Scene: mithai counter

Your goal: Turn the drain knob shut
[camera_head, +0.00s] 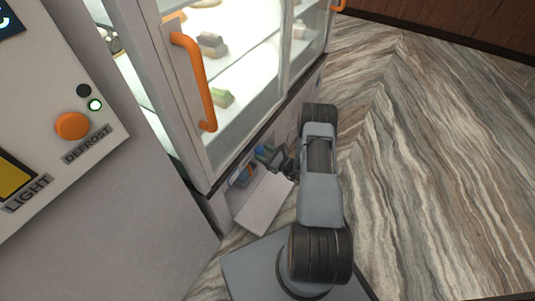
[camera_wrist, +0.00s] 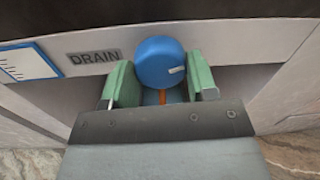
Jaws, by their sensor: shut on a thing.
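The blue round drain knob (camera_wrist: 160,61) sits beside the DRAIN label (camera_wrist: 95,57) on the pale panel in the wrist view. A small white mark shows on its right side. My gripper (camera_wrist: 161,85) has its two green fingers on either side of the knob, shut on it. In the head view my gripper (camera_head: 277,158) reaches to the low front of the display case, and a bit of blue shows there. The knob is mostly hidden by the gripper in that view.
A white flap (camera_head: 263,203) hangs open low on the case. Glass doors with an orange handle (camera_head: 195,80) stand above. A control panel with an orange DEFROST knob (camera_head: 72,126) is at left. Open striped floor (camera_head: 430,170) lies to the right.

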